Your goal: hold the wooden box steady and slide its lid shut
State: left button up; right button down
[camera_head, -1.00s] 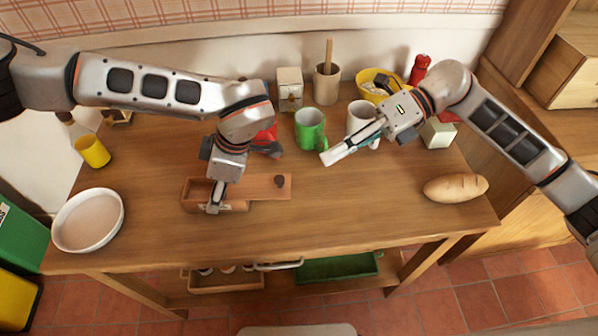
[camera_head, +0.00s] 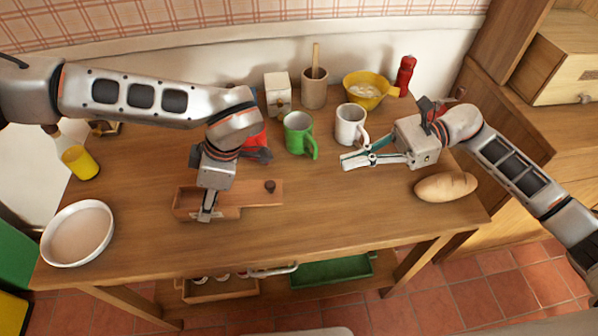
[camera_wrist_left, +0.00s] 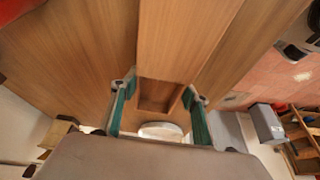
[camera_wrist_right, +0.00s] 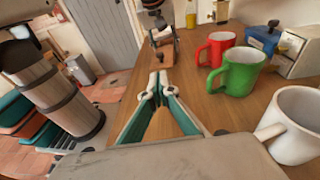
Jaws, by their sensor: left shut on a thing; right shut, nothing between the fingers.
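The wooden box (camera_head: 186,203) sits near the front of the table, left of centre, its left part uncovered. Its lid (camera_head: 250,195) sticks out well to the right and carries a dark knob (camera_head: 269,186). My left gripper (camera_head: 206,215) is shut on the box from above; in the left wrist view its fingers (camera_wrist_left: 158,92) stand on both sides of the box, around the open cavity (camera_wrist_left: 158,95). My right gripper (camera_head: 343,161) is shut and empty, right of the lid and apart from it. Its fingertips (camera_wrist_right: 159,75) meet in the right wrist view.
A green mug (camera_head: 298,133) and a white mug (camera_head: 349,125) stand behind, the white one close to my right gripper. A bread loaf (camera_head: 446,187) lies at the right and a white bowl (camera_head: 78,233) at the left. The table between lid and loaf is clear.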

send_near(241, 190)
jog(key=shift+s+d+r, duration=0.4)
jog(key=shift+s+r, duration=0.2)
jog(key=shift+s, duration=0.25)
jog(key=a, duration=1)
jog(key=shift+w+a, duration=0.1)
jog(key=shift+a, duration=0.2)
jog(key=v, duration=1.4)
jog(key=shift+d, duration=0.1)
